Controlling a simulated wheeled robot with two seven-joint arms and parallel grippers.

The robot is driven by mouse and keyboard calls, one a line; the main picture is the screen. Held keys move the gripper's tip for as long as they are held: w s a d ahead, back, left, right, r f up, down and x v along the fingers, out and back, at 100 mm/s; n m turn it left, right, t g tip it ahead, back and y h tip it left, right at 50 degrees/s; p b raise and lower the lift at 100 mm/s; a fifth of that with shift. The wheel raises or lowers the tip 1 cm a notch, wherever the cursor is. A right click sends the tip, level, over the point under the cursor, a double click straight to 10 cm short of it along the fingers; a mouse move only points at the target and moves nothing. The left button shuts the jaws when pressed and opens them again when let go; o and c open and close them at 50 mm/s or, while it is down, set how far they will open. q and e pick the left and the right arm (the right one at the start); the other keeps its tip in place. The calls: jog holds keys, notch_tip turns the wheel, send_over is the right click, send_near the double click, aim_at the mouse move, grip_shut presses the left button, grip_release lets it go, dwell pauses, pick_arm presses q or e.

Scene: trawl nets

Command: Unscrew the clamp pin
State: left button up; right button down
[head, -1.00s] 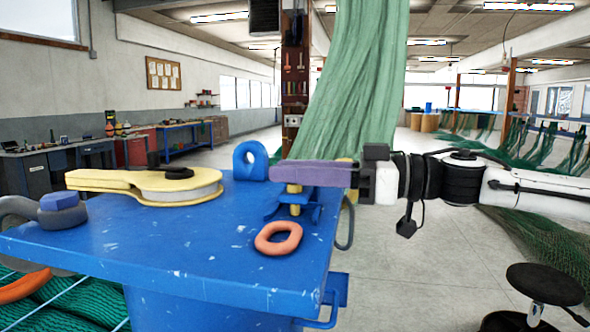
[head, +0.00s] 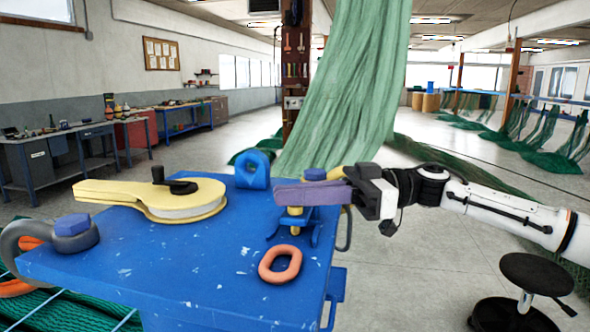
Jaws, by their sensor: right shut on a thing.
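The clamp pin (head: 295,218) looks like a yellow threaded rod and stands upright in a blue clamp bracket (head: 310,234) at the right part of the blue table (head: 200,255). My right gripper (head: 298,193), with long purple fingers, comes in from the right above the bracket. It is shut at the top of the pin. The fingers hide the pin's upper end. My left gripper is not in view.
An orange ring (head: 280,264) lies in front of the bracket. A blue eye (head: 252,170), a yellow block (head: 150,197) with a black handle and a grey shackle (head: 75,240) with a blue hex head stand on the table. A blue hex head (head: 314,174) shows behind my fingers. A stool (head: 537,272) stands right.

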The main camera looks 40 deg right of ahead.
jog(key=n+g+y, duration=0.1)
jog(key=g, duration=0.1)
jog(key=n+g, duration=0.1)
jog(key=g, duration=0.1)
jog(key=shift+w+r+n+y, duration=0.15)
jog(key=shift+n+y, duration=0.25)
jog(key=shift+n+g, duration=1)
jog(key=shift+g, duration=0.6)
jog(key=shift+n+g, duration=1)
jog(key=shift+g, duration=0.6)
jog(key=c, duration=1.9)
grip_release()
jog(key=shift+o, duration=0.2)
notch_tip(320, 180, up, 10)
jog(key=shift+f, duration=0.1)
